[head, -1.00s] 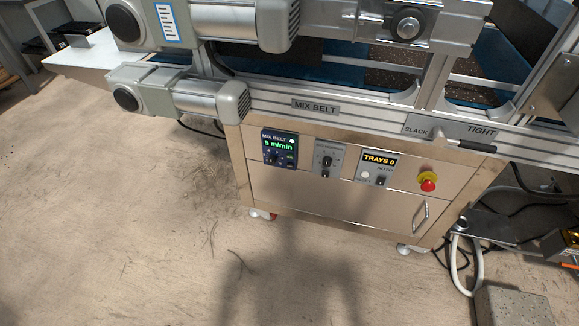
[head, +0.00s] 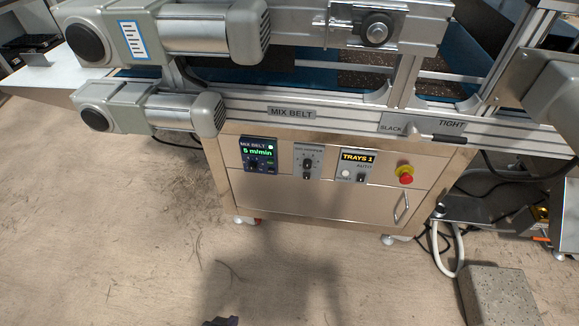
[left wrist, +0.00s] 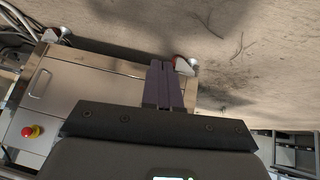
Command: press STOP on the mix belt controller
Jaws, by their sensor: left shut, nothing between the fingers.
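The mix belt controller (head: 258,155) is a dark panel at the left of the steel cabinet front. Its green display reads 5 m/min, and small controls sit below it. Which one is STOP is too small to read. The tip of my left gripper (head: 222,321) just shows at the bottom edge of the head view, well below the controller. In the left wrist view my left gripper (left wrist: 164,84) has its dark fingers together and empty, with cabinet and floor beyond. The controller is not visible in that view. My right gripper is not in view.
A dial panel (head: 308,160) and a tray counter (head: 357,163) reading TRAYS 1 sit right of the controller. A red mushroom button (head: 405,175) is farther right. Motors (head: 155,110) overhang at upper left. A concrete block (head: 497,296) lies at lower right. Floor in front is clear.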

